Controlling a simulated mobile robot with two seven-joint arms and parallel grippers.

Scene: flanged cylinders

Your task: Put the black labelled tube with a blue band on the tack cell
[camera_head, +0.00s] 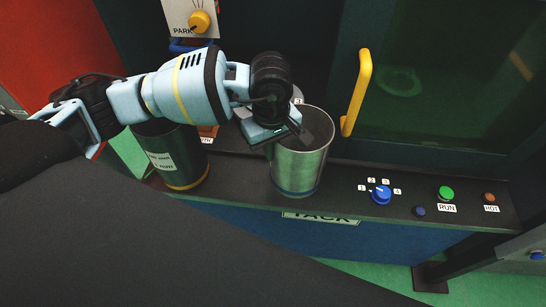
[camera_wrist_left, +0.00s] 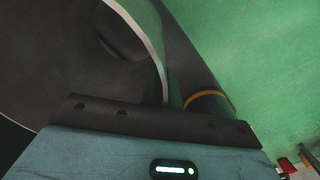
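In the head view, a metallic grey tube (camera_head: 297,168) with a blue band at its foot is upright on the dark ledge, just behind the TACK sign (camera_head: 320,218). No label shows on its visible side. My left gripper (camera_head: 275,134) is at its left rim. In the left wrist view the tube's rim and wall (camera_wrist_left: 140,22) run down to the gripper (camera_wrist_left: 165,98); whether the fingers press on the wall is unclear. A black tube (camera_head: 170,150) with a white label and an orange band stands to the left. My right gripper is out of view.
A blue dial (camera_head: 381,195), a green RUN button (camera_head: 446,193) and a red HOT light (camera_head: 489,198) are on the ledge at right. A PARK panel (camera_head: 192,18) with a yellow knob is at the back.

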